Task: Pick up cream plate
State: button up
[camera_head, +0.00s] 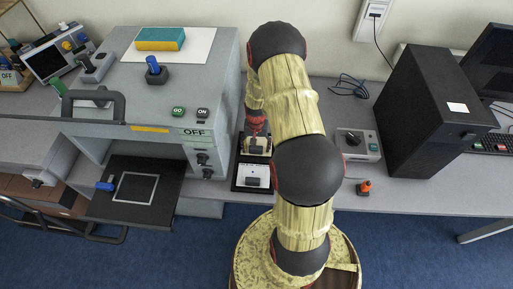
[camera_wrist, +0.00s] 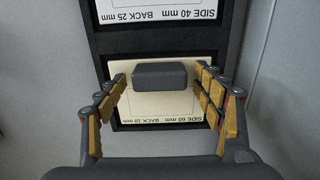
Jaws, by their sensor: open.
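The cream plate (camera_wrist: 150,108) lies flat in a dark-framed tray slot in the wrist view, with a grey block handle (camera_wrist: 160,75) on its top. My gripper (camera_wrist: 160,80) is open, with one finger to the left and one to the right of the handle, with gaps on both sides. In the head view my gripper (camera_head: 256,130) is over the far slot of the tray, and my arm hides part of it. The cream plate (camera_head: 257,151) shows only partly there.
The dark tray (camera_head: 237,184) has a nearer slot with a white plate (camera_head: 253,170) and dark handle. A grey machine (camera_head: 215,100) stands close on the left. A small control box (camera_head: 367,146) and a black computer tower (camera_head: 425,115) stand to the right.

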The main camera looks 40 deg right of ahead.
jog(key=shift+r, duration=0.1)
jog(key=shift+c, duration=0.3)
jog(key=c, duration=1.4)
